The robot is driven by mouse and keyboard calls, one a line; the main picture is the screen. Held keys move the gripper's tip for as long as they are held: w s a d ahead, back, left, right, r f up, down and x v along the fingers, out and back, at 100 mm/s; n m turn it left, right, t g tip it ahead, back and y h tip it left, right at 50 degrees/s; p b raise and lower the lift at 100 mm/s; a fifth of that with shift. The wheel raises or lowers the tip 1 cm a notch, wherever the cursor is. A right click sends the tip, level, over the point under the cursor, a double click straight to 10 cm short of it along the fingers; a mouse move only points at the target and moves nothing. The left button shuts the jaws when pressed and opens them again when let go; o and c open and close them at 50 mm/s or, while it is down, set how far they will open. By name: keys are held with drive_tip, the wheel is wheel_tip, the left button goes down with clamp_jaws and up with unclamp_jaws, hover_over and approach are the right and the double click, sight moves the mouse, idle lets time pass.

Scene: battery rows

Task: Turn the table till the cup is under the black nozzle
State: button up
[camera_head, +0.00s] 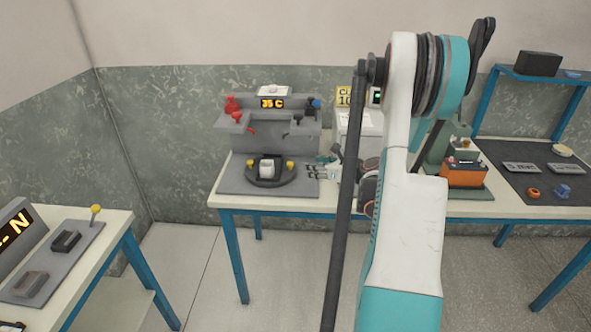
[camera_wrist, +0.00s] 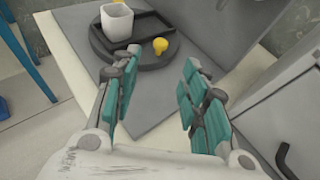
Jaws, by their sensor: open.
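A white cup (camera_head: 267,169) stands upright on a dark round turntable (camera_head: 265,183), at its front side. In the wrist view the cup (camera_wrist: 117,20) is at the top left. The turntable has two yellow knobs, left (camera_head: 249,163) and right (camera_head: 290,164); one knob (camera_wrist: 160,46) shows in the wrist view. The black nozzle (camera_head: 298,119) is on the right of the grey machine, the red nozzle (camera_head: 237,117) on the left. The cup appears between them, under neither. My gripper (camera_wrist: 160,75) is open and empty, right of the turntable, with the knob ahead of its fingertips.
The grey machine (camera_head: 265,138) has a 35 C display (camera_head: 272,103) and a grey base plate (camera_head: 230,180) on a white table. A white cabinet (camera_wrist: 285,125) stands close on the right in the wrist view. The plate in front of the turntable is clear.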

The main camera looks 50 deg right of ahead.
sight(291, 164)
drive_tip(key=b+x, duration=0.4)
drive_tip(key=x, duration=0.9)
drive_tip(key=shift+w+d+f, duration=0.2)
drive_tip(key=shift+w+f, duration=0.05)
drive_tip(key=shift+c, duration=0.5)
clamp_jaws()
